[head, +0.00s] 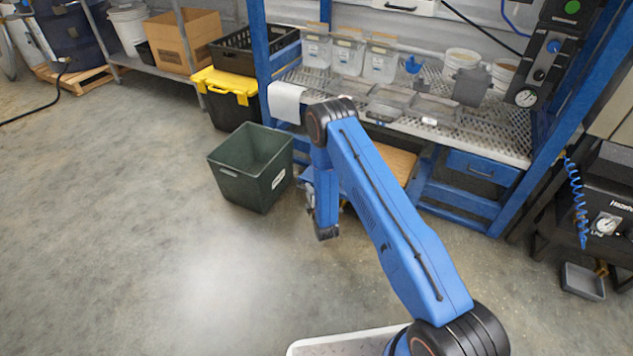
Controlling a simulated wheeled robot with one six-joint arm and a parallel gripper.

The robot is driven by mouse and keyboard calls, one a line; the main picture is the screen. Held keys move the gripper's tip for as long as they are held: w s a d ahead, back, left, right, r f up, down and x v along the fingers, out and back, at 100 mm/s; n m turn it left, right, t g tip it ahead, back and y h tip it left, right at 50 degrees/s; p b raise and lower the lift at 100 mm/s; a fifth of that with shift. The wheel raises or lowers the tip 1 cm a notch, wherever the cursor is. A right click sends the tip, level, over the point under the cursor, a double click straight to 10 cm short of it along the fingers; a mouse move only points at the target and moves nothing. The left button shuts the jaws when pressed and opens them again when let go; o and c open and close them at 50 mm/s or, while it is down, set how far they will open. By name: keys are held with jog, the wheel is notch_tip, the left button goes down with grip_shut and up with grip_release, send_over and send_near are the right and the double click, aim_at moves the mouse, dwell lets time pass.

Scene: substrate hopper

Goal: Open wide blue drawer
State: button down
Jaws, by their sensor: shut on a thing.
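The wide blue drawer (306,173) is under the perforated bench, mostly hidden behind my arm. Only a small blue part that looks like its left end shows, so I cannot tell how far it is open. My gripper (310,191) is low in front of the bench, at that blue part. My blue wrist link covers most of it and its fingertips are hidden. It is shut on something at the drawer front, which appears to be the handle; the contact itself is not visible.
A dark green bin (229,183) stands on the floor just left of my gripper. A smaller blue drawer (483,170) is shut at the bench's right. Clear tubs (348,55) stand on the bench (505,146). A tan panel (402,163) shows under it. The left floor is clear.

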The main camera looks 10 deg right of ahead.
jog(key=s+a, duration=0.4)
jog(key=s, duration=0.2)
jog(key=shift+a, duration=0.2)
jog(key=shift+s, duration=0.1)
jog(key=c, duration=2.1)
grip_release()
jog(key=v, duration=1.7)
jog(key=shift+s, duration=0.2)
